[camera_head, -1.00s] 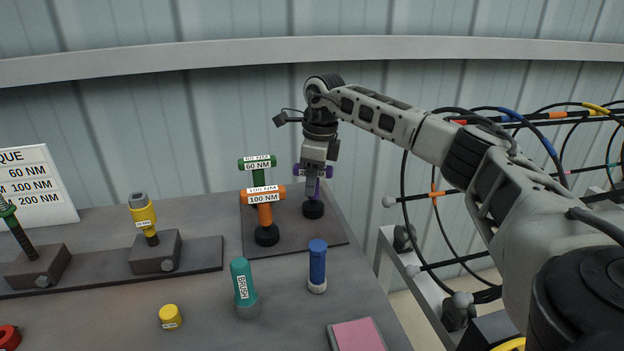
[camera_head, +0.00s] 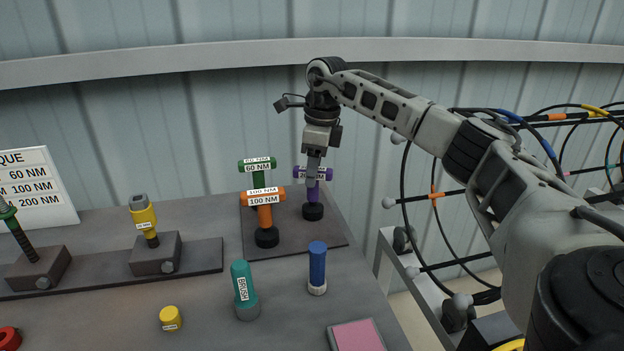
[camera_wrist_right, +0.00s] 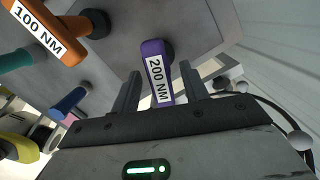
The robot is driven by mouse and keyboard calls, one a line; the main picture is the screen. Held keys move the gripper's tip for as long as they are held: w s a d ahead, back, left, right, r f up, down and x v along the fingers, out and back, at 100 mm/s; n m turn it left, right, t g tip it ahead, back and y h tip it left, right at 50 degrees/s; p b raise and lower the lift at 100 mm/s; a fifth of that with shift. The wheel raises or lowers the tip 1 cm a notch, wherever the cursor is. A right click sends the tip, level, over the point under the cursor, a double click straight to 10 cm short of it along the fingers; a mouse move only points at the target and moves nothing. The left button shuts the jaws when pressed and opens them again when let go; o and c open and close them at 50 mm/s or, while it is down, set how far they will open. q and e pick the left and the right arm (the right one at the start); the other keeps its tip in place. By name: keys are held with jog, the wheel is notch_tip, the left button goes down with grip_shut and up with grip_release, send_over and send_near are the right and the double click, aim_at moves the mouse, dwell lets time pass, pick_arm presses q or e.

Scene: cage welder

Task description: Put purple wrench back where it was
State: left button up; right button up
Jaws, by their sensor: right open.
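The purple wrench (camera_head: 318,190), a T-handled tool labelled 200 NM, stands upright on the dark square plate (camera_head: 290,239) at the back right of the table. My right gripper (camera_head: 313,180) is above and at its handle, partly covering it. In the right wrist view the purple handle (camera_wrist_right: 157,72) lies between the two spread fingers (camera_wrist_right: 160,92), with a gap on each side. The right gripper is open. My left gripper is not in view.
The orange 100 NM wrench (camera_head: 264,212) and green 60 NM wrench (camera_head: 258,170) stand close by on the same plate. A cable rack (camera_head: 450,195) is at right.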

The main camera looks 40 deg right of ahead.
jog(key=r, duration=0.8)
jog(key=shift+s+d+r+p, duration=0.35)
jog(key=shift+s+p, duration=0.05)
